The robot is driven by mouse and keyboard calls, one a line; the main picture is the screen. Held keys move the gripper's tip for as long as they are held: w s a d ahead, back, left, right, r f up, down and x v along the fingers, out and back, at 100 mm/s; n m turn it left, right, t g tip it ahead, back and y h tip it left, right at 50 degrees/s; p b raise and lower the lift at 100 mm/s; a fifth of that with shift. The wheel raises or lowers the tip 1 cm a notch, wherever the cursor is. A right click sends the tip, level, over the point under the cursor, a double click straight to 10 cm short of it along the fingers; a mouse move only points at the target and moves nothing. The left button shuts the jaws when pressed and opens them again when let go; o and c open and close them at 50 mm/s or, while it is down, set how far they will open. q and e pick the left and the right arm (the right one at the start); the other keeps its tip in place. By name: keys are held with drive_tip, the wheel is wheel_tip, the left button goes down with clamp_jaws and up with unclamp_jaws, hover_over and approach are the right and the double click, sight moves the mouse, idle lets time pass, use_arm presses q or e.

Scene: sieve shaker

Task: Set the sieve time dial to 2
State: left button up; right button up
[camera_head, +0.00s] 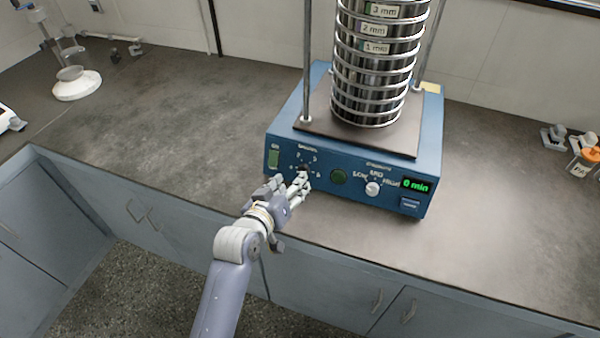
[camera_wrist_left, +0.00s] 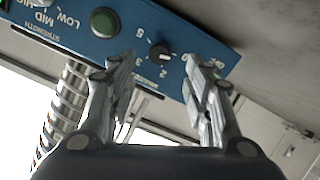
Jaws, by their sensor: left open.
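The sieve shaker has a blue base (camera_head: 350,190) on the dark bench. Its time dial (camera_wrist_left: 159,52) is a small dark knob with a pale mark that appears to point toward OFF. The labels 2, 3 and 5 show around it in the left wrist view, upside down. In the head view the dial (camera_head: 304,168) is partly hidden by my left gripper (camera_head: 292,182). The left gripper is open, its fingers (camera_wrist_left: 159,68) spread to either side of the dial in the left wrist view, empty. I cannot tell any contact. The green display (camera_head: 416,185) reads 0 min. My right gripper is out of view.
A green button (camera_head: 338,177), a pale strength knob (camera_head: 373,189) and a green switch (camera_head: 273,158) share the panel. A stack of sieves (camera_head: 375,70) stands on the shaker between upright rods. The bench left of the shaker (camera_head: 190,110) is clear.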

use_arm(q)
drive_tip(key=shift+x, duration=3.5)
drive_tip(key=c, duration=1.1)
